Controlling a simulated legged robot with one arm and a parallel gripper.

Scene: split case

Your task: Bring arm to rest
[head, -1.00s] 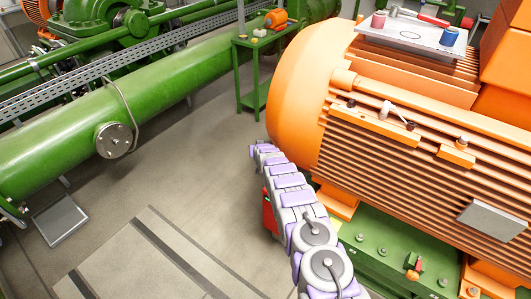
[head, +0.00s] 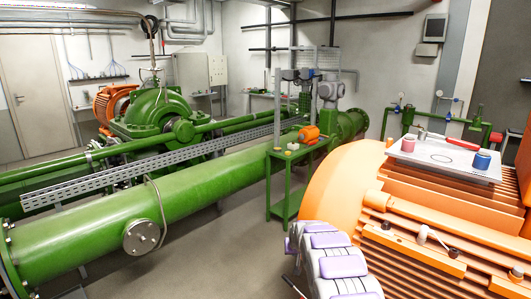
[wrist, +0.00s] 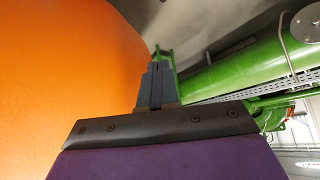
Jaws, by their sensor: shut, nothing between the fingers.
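My arm (head: 335,262), grey with purple pads, shows at the bottom of the head view, beside the rounded end of the large orange motor (head: 345,190). Its gripper end is hard to make out there. In the wrist view my gripper (wrist: 156,78) is shut, its dark fingers together with nothing between them. The orange motor surface (wrist: 65,65) fills the left of the wrist view, close to the gripper; I cannot tell the exact gap.
A long green pipe (head: 200,208) runs across the left. A green stand (head: 285,180) holds a small orange device (head: 310,133). Grey floor (head: 195,270) is open between pipe and motor.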

